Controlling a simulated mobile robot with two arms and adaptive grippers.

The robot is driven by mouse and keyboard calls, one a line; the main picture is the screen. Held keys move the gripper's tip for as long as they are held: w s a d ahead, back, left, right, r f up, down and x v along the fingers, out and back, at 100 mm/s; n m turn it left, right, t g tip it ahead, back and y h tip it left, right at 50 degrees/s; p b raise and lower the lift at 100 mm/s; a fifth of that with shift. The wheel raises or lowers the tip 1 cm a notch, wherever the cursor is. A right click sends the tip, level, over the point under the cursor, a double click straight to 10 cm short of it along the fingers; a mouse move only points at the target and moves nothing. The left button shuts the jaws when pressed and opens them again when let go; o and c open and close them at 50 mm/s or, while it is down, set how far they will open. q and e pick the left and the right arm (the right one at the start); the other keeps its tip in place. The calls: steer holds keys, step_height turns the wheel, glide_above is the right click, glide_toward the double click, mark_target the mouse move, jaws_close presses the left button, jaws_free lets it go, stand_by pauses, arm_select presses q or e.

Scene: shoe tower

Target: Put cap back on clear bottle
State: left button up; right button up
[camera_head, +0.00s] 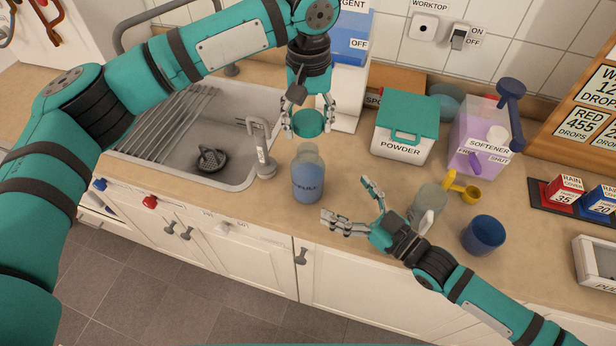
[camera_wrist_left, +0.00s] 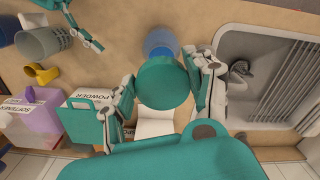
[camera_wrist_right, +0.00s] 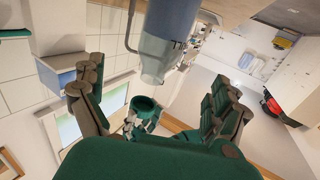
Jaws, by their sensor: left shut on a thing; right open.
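The clear bottle (camera_head: 308,178), with blue liquid and a label, stands upright on the worktop right of the sink. Its mouth is uncovered. My left gripper (camera_head: 308,118) is shut on a round green cap (camera_head: 308,124) and holds it above the bottle, apart from it. In the left wrist view the cap (camera_wrist_left: 164,82) sits between the fingers, and the bottle (camera_wrist_left: 160,40) shows partly behind it. My right gripper (camera_head: 348,203) is open and empty, to the right of the bottle. In the right wrist view the bottle (camera_wrist_right: 165,40) shows beyond the open fingers.
The sink (camera_head: 200,130) and tap (camera_head: 262,150) are left of the bottle. Behind are the powder box (camera_head: 404,130) and purple softener container (camera_head: 478,145). A grey cup (camera_head: 428,203), yellow scoop (camera_head: 462,188) and blue cup (camera_head: 484,235) stand near my right arm.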

mark_target(308, 168)
stand_by(0.4)
steer(key=x, duration=1.2)
steer(key=shift+r, duration=0.15)
steer(key=c, duration=1.7)
arm_select(q)
steer(key=shift+s+f, duration=0.1)
steer(key=shift+f, duration=2.4)
arm_select(e)
steer(key=shift+c, duration=0.2)
